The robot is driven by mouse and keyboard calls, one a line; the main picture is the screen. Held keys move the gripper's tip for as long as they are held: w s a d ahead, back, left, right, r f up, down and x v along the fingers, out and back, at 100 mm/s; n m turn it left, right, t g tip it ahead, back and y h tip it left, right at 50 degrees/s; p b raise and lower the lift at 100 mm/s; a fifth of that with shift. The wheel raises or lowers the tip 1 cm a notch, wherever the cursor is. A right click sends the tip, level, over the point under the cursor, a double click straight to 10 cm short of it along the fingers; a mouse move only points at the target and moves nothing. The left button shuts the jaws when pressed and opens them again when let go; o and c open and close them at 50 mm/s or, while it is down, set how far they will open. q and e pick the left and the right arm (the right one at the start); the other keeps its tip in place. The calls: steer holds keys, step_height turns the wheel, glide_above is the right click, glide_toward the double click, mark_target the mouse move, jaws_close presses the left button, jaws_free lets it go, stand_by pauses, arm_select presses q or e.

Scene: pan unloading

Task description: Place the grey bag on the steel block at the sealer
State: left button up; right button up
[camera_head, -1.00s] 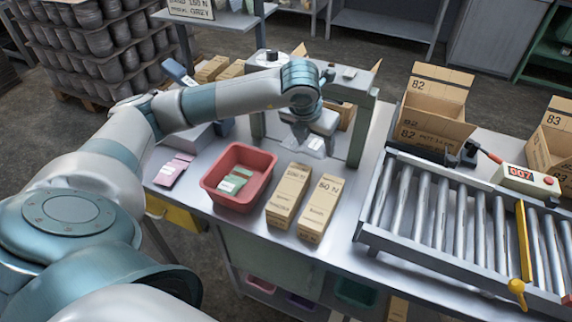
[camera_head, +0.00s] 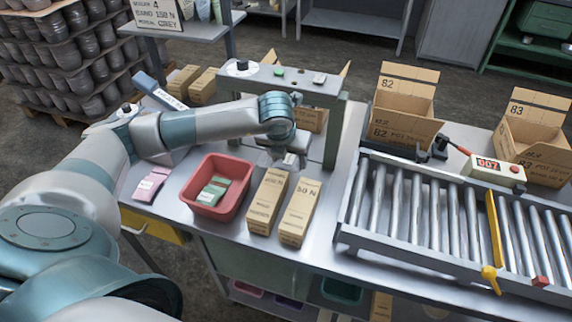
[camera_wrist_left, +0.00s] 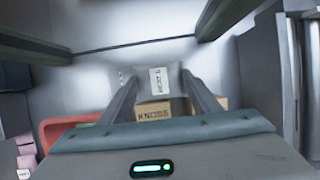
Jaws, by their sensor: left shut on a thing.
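My left gripper (camera_head: 287,160) is at the sealer (camera_head: 290,88), between its posts and behind the two tan cartons. In the left wrist view its two fingers (camera_wrist_left: 163,98) reach forward and close on the grey bag (camera_wrist_left: 128,75), which has a white printed label. In the head view only a small pale part of the bag shows under the gripper (camera_head: 290,158). I cannot make out the steel block for certain; the arm and the sealer frame hide that area. My right gripper is not in view.
Two tan cartons (camera_head: 298,212) stand in front of the sealer. A red bin (camera_head: 232,208) with green packets and some pink packets (camera_head: 150,184) lie to the left. A roller conveyor (camera_head: 430,210) fills the right. Open boxes (camera_head: 403,100) stand behind it.

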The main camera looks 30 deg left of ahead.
arm_select(q)
steer(key=shift+f, duration=0.5)
steer(key=shift+f+p, duration=0.4)
steer(key=shift+f, duration=0.1)
step_height(320, 180, down, 2)
steer(key=shift+p, duration=0.45)
steer(key=shift+f, duration=0.35)
steer(key=shift+f, duration=0.1)
